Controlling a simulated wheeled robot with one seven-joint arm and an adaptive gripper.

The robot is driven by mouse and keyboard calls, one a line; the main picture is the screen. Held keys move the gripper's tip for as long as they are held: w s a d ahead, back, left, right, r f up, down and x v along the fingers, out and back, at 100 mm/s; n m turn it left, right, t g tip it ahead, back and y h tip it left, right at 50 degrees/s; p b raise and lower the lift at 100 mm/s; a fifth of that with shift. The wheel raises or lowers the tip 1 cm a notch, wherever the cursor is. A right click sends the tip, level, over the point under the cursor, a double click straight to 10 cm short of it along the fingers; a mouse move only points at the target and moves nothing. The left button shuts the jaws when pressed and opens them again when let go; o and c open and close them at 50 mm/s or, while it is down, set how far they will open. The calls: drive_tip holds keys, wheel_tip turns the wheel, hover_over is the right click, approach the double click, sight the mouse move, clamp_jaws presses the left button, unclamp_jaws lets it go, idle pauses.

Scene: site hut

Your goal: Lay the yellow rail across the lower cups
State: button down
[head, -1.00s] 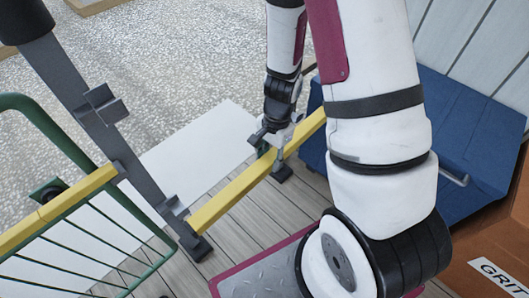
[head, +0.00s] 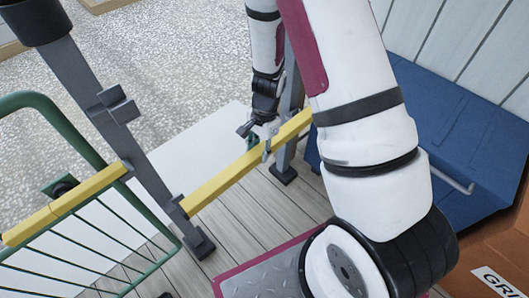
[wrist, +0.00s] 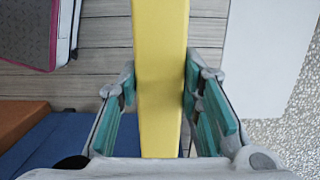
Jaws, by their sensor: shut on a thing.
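The yellow rail (head: 225,178) runs slanting between two grey posts, its left end at the lower cup (head: 176,205) of the left post (head: 148,182). I cannot tell whether that end rests in the cup. Its right end passes by the right post (head: 287,157) and goes behind my arm; the lower cup there is hidden. My gripper (head: 264,142) is shut on the rail towards its right part. In the wrist view the rail (wrist: 160,70) runs lengthwise between the teal finger pads of my gripper (wrist: 158,112).
An upper cup (head: 117,104) on the left post is empty. A blue chest (head: 450,150) and an orange-brown box (head: 500,235) marked GR stand at right. Plank floor (head: 250,225) lies below.

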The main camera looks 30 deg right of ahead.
drive_tip(key=w+a+f+b, duration=0.1)
drive_tip(key=w+f+b, duration=0.2)
drive_tip(key=w+f, duration=0.2)
drive_tip(key=shift+a+f+b, duration=0.3)
drive_tip(key=shift+a+b, duration=0.05)
drive_tip(key=shift+b, duration=0.05)
idle(0.5)
idle(0.3)
drive_tip(key=c, duration=1.1)
unclamp_jaws()
drive_tip(key=shift+o, duration=0.2)
wheel_tip(320, 180, up, 12)
drive_tip(key=d, duration=0.1)
drive_tip(key=shift+w+d, duration=0.35)
drive_tip(key=shift+d, duration=0.05)
